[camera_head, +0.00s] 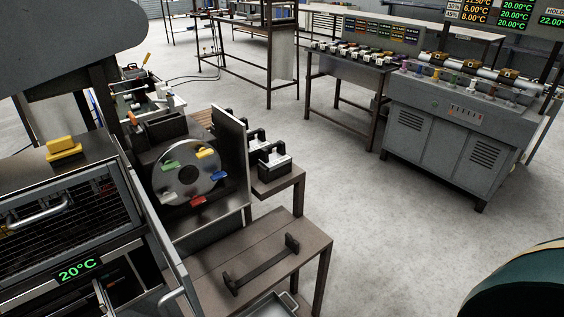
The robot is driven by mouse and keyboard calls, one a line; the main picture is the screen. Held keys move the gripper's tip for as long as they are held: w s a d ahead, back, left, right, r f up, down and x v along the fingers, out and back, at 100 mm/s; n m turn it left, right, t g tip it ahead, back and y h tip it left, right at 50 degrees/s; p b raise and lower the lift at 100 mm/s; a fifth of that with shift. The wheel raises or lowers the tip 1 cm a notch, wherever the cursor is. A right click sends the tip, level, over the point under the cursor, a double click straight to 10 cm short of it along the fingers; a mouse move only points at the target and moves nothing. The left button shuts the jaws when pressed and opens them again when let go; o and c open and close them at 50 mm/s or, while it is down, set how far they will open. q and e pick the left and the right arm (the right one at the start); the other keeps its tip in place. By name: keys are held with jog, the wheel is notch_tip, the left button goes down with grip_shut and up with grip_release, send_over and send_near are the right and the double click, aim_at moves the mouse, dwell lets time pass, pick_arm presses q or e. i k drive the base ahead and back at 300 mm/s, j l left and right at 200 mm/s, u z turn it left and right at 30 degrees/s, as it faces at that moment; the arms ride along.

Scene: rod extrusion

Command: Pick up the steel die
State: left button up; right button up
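I cannot tell for certain which thing is the steel die. A round steel disc (186,174) with coloured tabs around its face stands upright at the left of the head view. Beside it to the right, behind a dark upright plate (231,150), metal blocks with black handles (271,157) sit on a small brown stand (281,180). The plate partly hides them. Neither of my grippers shows in this view.
An oven (70,235) reading 20°C stands at the left. A brown bench (215,262) with a black bar rack (262,265) is at the lower centre. A grey extruder machine (455,125) and a table with several small coloured items stand at the right. The middle floor (390,220) is clear.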

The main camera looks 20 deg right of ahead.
aim_at(273, 161)
jog(key=l+u, duration=0.15)
jog(key=l, duration=0.9)
jog(key=l+u, duration=0.25)
jog(key=l, duration=0.8)
jog(key=l+u, duration=0.25)
jog(key=l, duration=0.8)
jog(key=i+l+u, duration=0.1)
jog(key=l, duration=0.25)
jog(key=i+l+u, duration=0.1)
jog(key=l, duration=0.25)
jog(key=i+l+u, duration=0.1)
jog(key=l, duration=0.25)
jog(key=i+l+u, duration=0.2)
jog(key=i+l, duration=0.45)
